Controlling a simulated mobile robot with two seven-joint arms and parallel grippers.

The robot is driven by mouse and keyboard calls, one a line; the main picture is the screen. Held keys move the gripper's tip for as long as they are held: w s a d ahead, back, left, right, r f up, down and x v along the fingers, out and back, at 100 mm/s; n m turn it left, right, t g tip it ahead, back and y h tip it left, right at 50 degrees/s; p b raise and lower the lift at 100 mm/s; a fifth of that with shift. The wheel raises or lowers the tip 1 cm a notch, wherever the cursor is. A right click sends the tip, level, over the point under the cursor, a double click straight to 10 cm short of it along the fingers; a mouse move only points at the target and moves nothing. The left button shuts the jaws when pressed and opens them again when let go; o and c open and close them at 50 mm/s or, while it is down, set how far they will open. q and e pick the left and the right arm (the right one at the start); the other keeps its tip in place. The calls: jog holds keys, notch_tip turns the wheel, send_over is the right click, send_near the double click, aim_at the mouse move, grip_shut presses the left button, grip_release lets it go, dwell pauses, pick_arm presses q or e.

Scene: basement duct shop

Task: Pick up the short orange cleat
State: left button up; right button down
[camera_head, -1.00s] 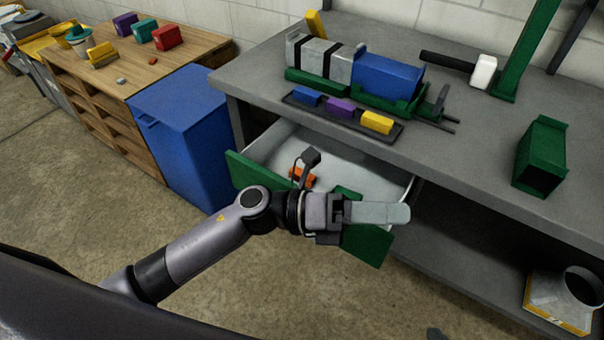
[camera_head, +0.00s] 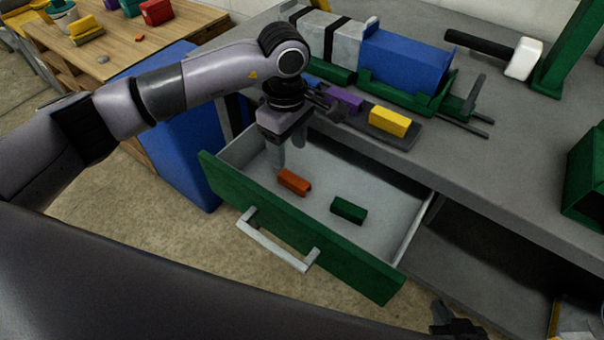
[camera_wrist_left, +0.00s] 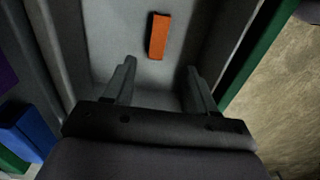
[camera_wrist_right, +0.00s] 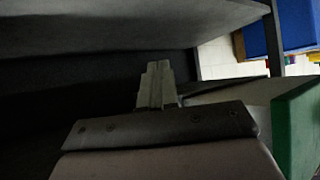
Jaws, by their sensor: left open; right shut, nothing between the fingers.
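The short orange cleat (camera_head: 294,182) lies in the open drawer (camera_head: 388,230), towards its left end. It also shows in the left wrist view (camera_wrist_left: 159,36), ahead of the fingers. My left gripper (camera_head: 285,155) points down over the left end of the drawer, close to the orange cleat. In the left wrist view it is open and empty (camera_wrist_left: 158,82), with the cleat beyond the fingertips and apart from them. My right gripper (camera_wrist_right: 158,72) is shut and empty beside the drawer front, under the bench; only a bit of it (camera_head: 446,312) shows at the bottom of the head view.
A green block (camera_head: 348,209) lies in the drawer, right of the orange cleat. The green drawer front has a pale handle (camera_head: 277,243). On the bench above are a purple block (camera_head: 345,99), a yellow block (camera_head: 389,121) and a blue box (camera_head: 405,62). A blue bin (camera_head: 180,150) stands left.

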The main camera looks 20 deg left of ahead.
aim_at(294, 179)
pick_arm(q)
jog(key=shift+w+f+b, duration=0.2)
jog(key=shift+w+f, duration=0.05)
jog(key=shift+f, duration=0.25)
jog(key=shift+w+f+b, duration=0.2)
jog(key=shift+f, duration=0.5)
jog(key=f, duration=0.4)
jog(key=d+f+p, duration=0.1)
jog(key=f, duration=0.1)
jog(key=shift+s+f, duration=0.25)
jog(key=shift+s, duration=0.15)
grip_shut()
